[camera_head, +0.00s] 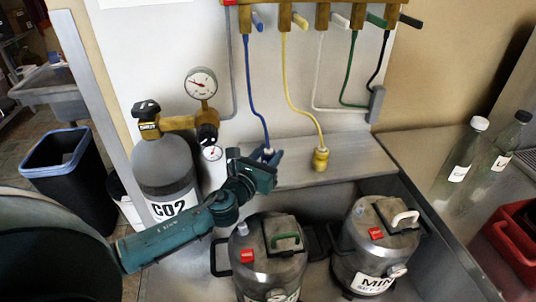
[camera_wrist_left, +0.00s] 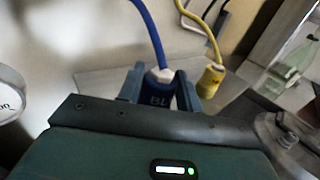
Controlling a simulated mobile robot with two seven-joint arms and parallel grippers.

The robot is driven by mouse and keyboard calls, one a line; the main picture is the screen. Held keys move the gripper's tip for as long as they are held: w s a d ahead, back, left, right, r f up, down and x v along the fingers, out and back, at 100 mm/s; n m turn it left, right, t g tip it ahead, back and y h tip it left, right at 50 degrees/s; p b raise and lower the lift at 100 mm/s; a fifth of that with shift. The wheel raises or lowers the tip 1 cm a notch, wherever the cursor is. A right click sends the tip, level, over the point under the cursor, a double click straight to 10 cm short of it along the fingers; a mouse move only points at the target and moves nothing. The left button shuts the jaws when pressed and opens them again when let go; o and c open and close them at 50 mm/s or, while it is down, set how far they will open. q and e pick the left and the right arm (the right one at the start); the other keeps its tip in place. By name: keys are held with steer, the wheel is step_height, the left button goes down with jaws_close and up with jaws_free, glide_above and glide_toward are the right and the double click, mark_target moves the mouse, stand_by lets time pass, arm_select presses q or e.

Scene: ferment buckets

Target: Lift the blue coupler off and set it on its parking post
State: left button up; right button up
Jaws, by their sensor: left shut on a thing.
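My left gripper (camera_head: 267,160) is shut on the blue coupler (camera_wrist_left: 158,92), one finger on each side of it. The coupler has a white collar on top and letters starting "BL", and the blue hose (camera_head: 252,85) runs up from it. In the head view the gripper mostly hides the coupler, at the steel ledge (camera_head: 290,176) behind the kegs. I cannot tell whether the coupler touches the ledge or a post; its lower end is hidden. No bare parking post shows clearly. My right gripper is not in view.
The yellow coupler (camera_head: 320,159) stands on the ledge to the right. Two kegs (camera_head: 268,258) (camera_head: 375,245) stand in front. The CO2 cylinder (camera_head: 166,172) with its gauges (camera_head: 201,84) is close on the left. Other hoses hang from the brass manifold (camera_head: 322,15).

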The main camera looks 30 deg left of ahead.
arm_select(q)
steer(key=shift+f, duration=0.15)
steer(key=shift+f+b, duration=0.3)
steer(key=shift+f, duration=0.05)
stand_by(0.9)
steer(key=o, duration=1.1)
steer(key=shift+o, duration=0.6)
steer(key=o, duration=0.6)
steer(key=shift+c, duration=0.2)
